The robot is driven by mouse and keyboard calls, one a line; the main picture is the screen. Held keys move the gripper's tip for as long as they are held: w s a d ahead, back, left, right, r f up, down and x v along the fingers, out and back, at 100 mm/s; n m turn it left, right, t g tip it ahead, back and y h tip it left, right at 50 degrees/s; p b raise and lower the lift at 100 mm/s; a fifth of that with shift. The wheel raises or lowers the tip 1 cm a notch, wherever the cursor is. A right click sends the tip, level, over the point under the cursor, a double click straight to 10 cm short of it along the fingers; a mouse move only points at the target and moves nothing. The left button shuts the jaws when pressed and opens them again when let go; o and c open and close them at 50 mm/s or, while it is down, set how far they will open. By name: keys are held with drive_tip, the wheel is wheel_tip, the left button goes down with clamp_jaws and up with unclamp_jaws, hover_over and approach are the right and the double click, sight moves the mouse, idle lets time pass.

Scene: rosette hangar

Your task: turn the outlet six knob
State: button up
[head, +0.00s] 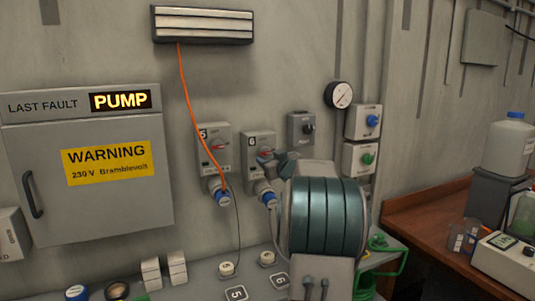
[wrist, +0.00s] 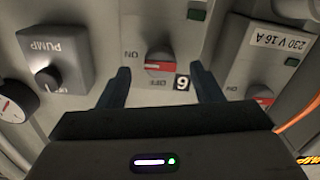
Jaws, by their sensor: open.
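Outlet six (head: 258,143) is a grey wall box marked 6, with a red-and-grey rotary knob. In the wrist view, which is upside down, the outlet six knob (wrist: 159,62) is grey with a red bar lying roughly crosswise. ON is printed left of it and OFF below it in that picture. My gripper (wrist: 162,80) is open, with one dark finger on each side of the knob. Gaps show between the fingers and the knob. In the head view my gripper (head: 275,158) is at the front of outlet six and partly covers it.
Outlet five (head: 213,150) stands left, with an orange cable (head: 187,95) running down to it. The pump switch box (head: 301,129) is right of outlet six and appears close to a finger in the wrist view. A bench (head: 400,212) stands right.

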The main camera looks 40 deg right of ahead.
sight(265, 152)
drive_tip(key=shift+x, duration=1.45)
drive_tip(key=c, duration=1)
